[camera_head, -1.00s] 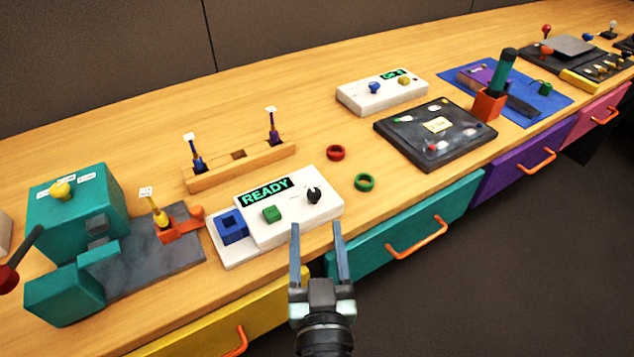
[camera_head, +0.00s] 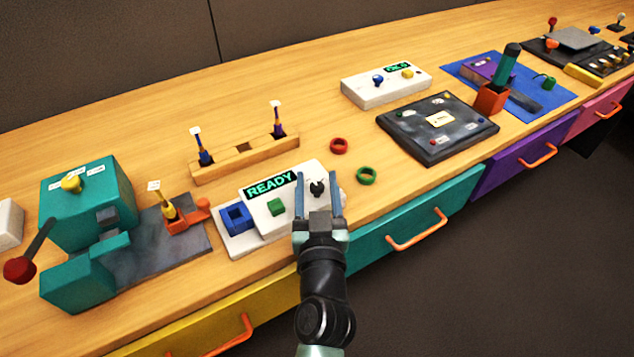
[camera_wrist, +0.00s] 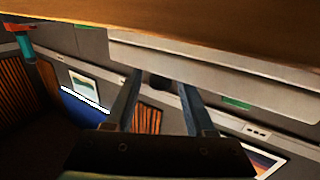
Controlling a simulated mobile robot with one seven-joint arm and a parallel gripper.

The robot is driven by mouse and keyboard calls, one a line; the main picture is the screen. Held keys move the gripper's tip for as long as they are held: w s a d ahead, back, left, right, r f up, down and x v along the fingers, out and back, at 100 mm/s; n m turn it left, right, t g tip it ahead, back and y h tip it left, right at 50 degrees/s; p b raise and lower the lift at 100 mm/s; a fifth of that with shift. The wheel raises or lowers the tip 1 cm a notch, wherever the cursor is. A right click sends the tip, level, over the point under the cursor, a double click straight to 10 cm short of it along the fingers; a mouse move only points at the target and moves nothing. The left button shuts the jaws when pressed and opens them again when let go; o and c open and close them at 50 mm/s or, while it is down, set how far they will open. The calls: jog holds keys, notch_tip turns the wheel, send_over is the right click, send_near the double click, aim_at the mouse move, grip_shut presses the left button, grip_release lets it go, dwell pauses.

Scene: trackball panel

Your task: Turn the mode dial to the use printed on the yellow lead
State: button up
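A white panel (camera_head: 330,223) with a lit READY display carries a black knob (camera_head: 317,188). A teal box (camera_head: 112,190) at the left has a yellow knob (camera_head: 72,183) with small white labels beside it; I cannot tell which knob is the mode dial. The yellow lead (camera_head: 168,208) stands in an orange holder, its white tag too small to read. My gripper (camera_head: 317,178) is open, its fingers on either side of the black knob, with gaps visible. In the wrist view, a dark knob (camera_wrist: 160,83) shows between the fingertips; contact is unclear.
A wooden rack (camera_head: 235,160) with two blue leads stands behind the panel. A red-tipped lever (camera_head: 22,268) juts at far left.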

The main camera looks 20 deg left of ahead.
grip_shut()
jog(key=b, duration=0.3)
jog(key=shift+f+n+g+y, duration=0.25)
jog(key=shift+n+g+y, duration=0.05)
jog(key=shift+y, duration=0.1)
jog(key=y+b, duration=0.1)
jog(key=b, duration=0.2)
jog(key=shift+f+n+g, duration=0.15)
jog(key=shift+n+g, duration=0.15)
jog(key=shift+n, duration=0.1)
jog(key=n+g+y+b, duration=0.2)
jog(key=y+b, duration=0.1)
jog(key=b, duration=0.3)
jog(key=shift+d, duration=0.1)
jog(key=n+g+y+b, duration=0.2)
jog(key=b, duration=0.1)
jog(key=shift+w+n+g+b, duration=0.1)
jog(key=shift+n+g+b, duration=0.3)
jog(key=shift+r+n+g+y+b, duration=0.2)
jog(key=shift+n+g+y+b, duration=0.65)
jog(key=shift+g, duration=0.5)
jog(key=shift+r+n+g+y+b, duration=0.2)
jog(key=shift+n+g+y+b, duration=0.6)
jog(key=shift+g, duration=0.55)
jog(key=shift+n, duration=0.25)
jog(key=shift+o, duration=1)
grip_release()
